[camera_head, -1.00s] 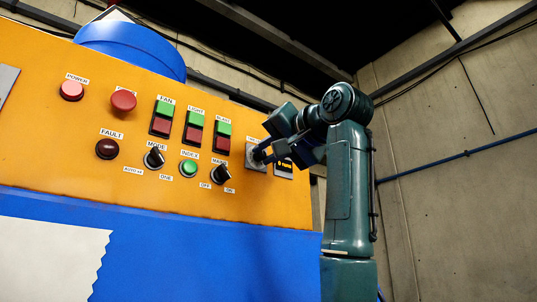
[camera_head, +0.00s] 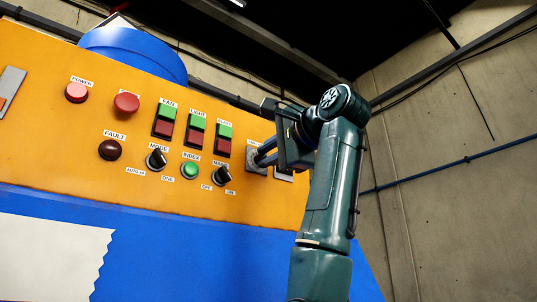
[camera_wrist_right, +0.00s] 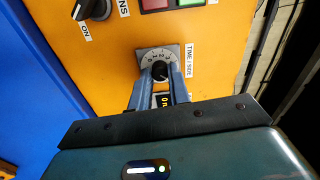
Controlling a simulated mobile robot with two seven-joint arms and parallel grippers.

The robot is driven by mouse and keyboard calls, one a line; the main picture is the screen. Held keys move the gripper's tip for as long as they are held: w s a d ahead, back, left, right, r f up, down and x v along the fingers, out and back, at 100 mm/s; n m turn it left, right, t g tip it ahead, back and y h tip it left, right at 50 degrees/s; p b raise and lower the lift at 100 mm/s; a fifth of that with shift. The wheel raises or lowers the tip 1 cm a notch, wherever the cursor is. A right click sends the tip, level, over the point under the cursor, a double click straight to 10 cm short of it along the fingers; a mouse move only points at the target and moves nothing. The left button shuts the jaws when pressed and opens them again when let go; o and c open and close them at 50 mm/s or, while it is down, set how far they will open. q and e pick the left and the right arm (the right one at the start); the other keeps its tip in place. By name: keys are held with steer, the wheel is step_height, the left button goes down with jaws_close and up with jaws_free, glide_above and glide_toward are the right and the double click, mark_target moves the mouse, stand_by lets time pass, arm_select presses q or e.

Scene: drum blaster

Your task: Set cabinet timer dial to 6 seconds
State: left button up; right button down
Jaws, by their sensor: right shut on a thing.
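The gripper also shows in the head view (camera_head: 262,158), reaching the plate from the right. The exact dial setting cannot be read. My left gripper is not in view.
The orange cabinet panel (camera_head: 60,130) carries several buttons and switches left of the dial. A concrete wall (camera_head: 450,230) stands at the right.

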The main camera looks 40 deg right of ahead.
steer(key=shift+m, duration=0.5)
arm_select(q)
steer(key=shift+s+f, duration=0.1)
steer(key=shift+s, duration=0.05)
arm_select(e)
steer(key=c, duration=1.3)
jaws_free()
arm_select(q)
steer(key=b, duration=0.1)
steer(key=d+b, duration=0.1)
steer(key=b, duration=0.1)
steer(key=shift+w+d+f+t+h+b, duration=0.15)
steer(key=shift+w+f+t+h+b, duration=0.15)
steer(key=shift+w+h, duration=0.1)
arm_select(e)
steer(key=s, duration=0.4)
steer(key=s+a, duration=0.1)
steer(key=s, duration=0.8)
steer(key=shift+s+a+f, duration=0.1)
steer(key=shift+a, duration=0.15)
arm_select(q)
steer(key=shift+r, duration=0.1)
